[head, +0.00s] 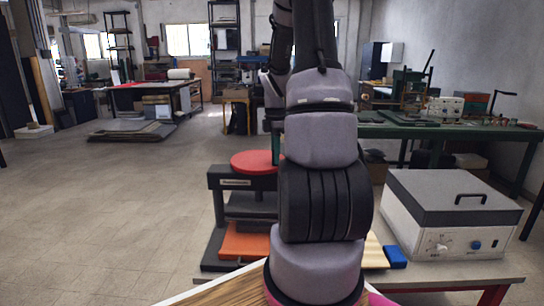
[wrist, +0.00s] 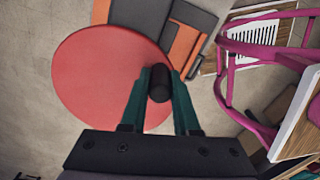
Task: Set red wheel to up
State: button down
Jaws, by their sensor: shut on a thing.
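The red wheel (head: 255,162) is a flat round disc lying level on top of a black press-like machine (head: 215,184). In the wrist view the red wheel (wrist: 105,78) fills the left of the picture. A black upright handle (wrist: 160,84) stands near the wheel's right rim in that view. My gripper (wrist: 160,80) has its two green fingers on either side of this handle, closed on it. In the head view my gripper (head: 276,142) is seen at the wheel's right side, and my arm hides that part of the wheel and the handle.
A white box with a grey lid (head: 450,190) stands right of the machine, with a blue block (head: 396,257) beside it. An orange board (head: 245,243) lies in the machine's lower part. A magenta chair (wrist: 230,75) stands at the right in the wrist view. Floor at left is open.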

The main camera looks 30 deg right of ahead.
jog(key=shift+w+d, duration=0.2)
jog(key=shift+d, duration=0.25)
jog(key=shift+r, duration=0.1)
jog(key=c, duration=0.6)
grip_release()
jog(key=shift+c, duration=0.2)
notch_tip(320, 180, up, 11)
jog(key=shift+f, duration=0.15)
